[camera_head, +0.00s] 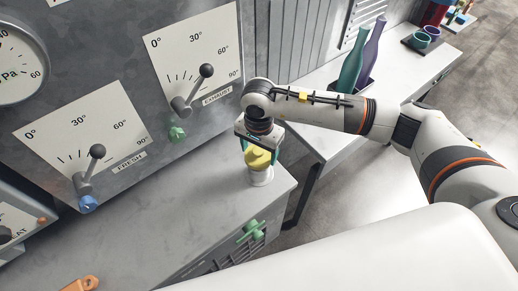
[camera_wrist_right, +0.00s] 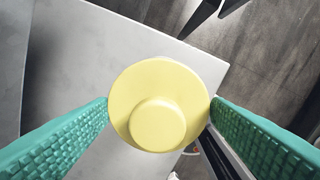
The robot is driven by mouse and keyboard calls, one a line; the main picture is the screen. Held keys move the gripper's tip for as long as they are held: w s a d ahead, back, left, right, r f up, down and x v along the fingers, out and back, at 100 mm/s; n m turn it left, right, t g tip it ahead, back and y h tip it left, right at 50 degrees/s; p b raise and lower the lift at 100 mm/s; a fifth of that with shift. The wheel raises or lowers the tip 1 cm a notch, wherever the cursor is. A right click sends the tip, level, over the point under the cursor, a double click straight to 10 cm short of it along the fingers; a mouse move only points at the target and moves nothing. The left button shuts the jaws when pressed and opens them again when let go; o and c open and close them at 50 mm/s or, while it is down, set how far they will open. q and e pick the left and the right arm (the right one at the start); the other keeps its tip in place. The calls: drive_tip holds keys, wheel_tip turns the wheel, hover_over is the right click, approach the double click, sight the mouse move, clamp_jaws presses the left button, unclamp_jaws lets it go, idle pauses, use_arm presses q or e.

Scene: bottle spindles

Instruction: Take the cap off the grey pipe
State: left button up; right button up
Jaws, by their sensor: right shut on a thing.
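The yellow cap (camera_head: 258,158) sits on top of the short, pale grey pipe (camera_head: 261,177), which stands upright near the right corner of the grey cabinet top. My right gripper (camera_head: 259,150) points down over it, with its fingers on either side of the cap. In the right wrist view the round yellow cap (camera_wrist_right: 160,108) fills the gap between the green ridged fingers, which touch its sides. The pipe is hidden under the cap there. I cannot tell whether the cap is still seated or slightly raised. My left gripper is not in view.
Behind the cabinet top (camera_head: 190,215) stands a panel with an exhaust lever (camera_head: 196,90) and a fresh lever (camera_head: 89,165). A green handle (camera_head: 251,231) is on the cabinet front. A white table (camera_head: 400,75) at the right holds bottles (camera_head: 352,65) and cups.

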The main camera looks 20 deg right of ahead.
sight(259, 150)
drive_tip(key=shift+r+p, duration=0.7)
drive_tip(key=shift+r, duration=1.35)
